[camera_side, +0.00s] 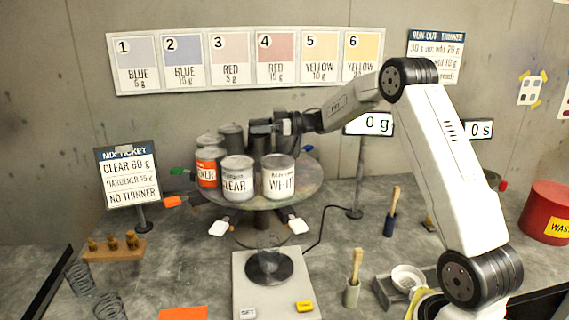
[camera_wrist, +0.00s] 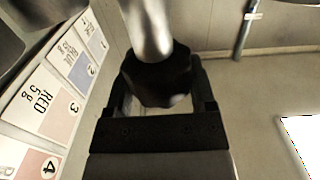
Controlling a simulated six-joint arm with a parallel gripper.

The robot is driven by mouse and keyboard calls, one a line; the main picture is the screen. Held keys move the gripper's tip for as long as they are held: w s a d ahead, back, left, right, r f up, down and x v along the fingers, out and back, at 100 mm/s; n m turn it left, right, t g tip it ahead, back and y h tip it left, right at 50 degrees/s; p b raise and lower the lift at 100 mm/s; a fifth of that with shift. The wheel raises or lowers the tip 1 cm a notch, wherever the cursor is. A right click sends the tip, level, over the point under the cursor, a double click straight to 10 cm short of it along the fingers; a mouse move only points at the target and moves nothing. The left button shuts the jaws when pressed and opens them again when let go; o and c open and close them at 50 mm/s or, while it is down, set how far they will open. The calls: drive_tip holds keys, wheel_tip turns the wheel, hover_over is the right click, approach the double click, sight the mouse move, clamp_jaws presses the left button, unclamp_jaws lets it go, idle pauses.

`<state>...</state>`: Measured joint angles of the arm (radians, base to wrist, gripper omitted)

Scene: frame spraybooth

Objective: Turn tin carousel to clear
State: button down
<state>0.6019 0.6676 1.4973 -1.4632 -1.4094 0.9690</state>
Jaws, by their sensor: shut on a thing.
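The tin carousel (camera_side: 309,186) is a round grey turntable on a stand behind the scale. The tin labelled CLEAR (camera_side: 237,184) stands at its front, left of the tin labelled WHIT (camera_side: 278,182). An orange-labelled tin (camera_side: 207,173) stands further left, and a dark tin (camera_side: 231,137) behind. My gripper (camera_side: 259,128) is above the carousel's middle, reaching in from the right. In the wrist view its jaws are shut on a black lobed knob (camera_wrist: 160,82) with a pale metal post (camera_wrist: 147,28). The tins partly hide the knob area in the side view.
A scale (camera_side: 268,268) with a dark round pan stands in front of the carousel. The mix ticket (camera_side: 128,175) reads CLEAR 60 g. Coloured tabs stick out around the turntable, one orange (camera_side: 174,201). A red waste bin (camera_side: 548,208) is at the right.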

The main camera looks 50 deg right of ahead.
drive_tip(key=shift+r+n+g+y, duration=0.1)
drive_tip(key=shift+n+g+y, duration=1)
drive_tip(key=shift+g, duration=0.4)
drive_tip(key=shift+n+g+y, duration=0.9)
drive_tip(key=shift+n+g, duration=0.3)
drive_tip(key=shift+g, duration=0.3)
drive_tip(key=shift+n+g, duration=0.3)
drive_tip(key=shift+g, duration=0.1)
unclamp_jaws()
drive_tip(key=v, duration=0.5)
wheel_tip(320, 180, up, 7)
